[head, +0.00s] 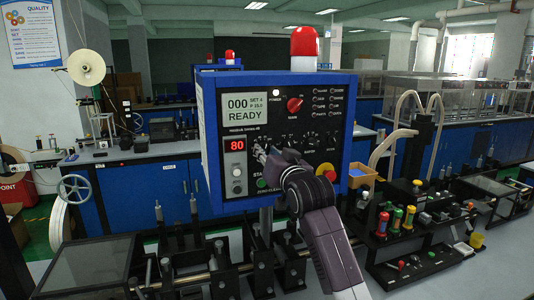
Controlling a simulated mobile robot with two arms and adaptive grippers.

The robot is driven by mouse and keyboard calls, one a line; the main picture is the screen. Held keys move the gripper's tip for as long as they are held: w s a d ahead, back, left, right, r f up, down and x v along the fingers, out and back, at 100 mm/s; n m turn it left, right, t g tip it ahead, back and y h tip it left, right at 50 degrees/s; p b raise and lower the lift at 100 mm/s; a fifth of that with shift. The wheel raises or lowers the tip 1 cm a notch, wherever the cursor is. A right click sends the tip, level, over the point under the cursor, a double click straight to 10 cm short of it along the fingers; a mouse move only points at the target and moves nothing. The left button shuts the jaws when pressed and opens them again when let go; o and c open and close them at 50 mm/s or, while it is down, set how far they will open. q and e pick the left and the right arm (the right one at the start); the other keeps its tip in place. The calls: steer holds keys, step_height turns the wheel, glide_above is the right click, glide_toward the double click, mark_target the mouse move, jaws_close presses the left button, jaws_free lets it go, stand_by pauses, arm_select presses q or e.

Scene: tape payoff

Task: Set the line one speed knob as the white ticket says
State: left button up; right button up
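A blue control box (219,120) with a black front panel stands in the middle of the head view. Its pale screen (245,106) reads 000 READY, with smaller text at its right. A red number display (236,145) below reads 80. A red knob (295,104) sits at the upper middle of the panel. My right gripper (262,154) is at the panel front, just right of the red display, and covers part of the middle row of controls. I cannot tell whether its fingers touch a knob. The line one speed label and a white ticket cannot be made out. My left gripper is not in view.
A red beacon (304,48) tops the box. A red-and-yellow stop button (326,172) is at the panel's lower right, close to my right arm. A rack of coloured tools (408,215) stands at the right. A white reel (86,67) is at the left.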

steer(key=v, duration=1.2)
stand_by(0.3)
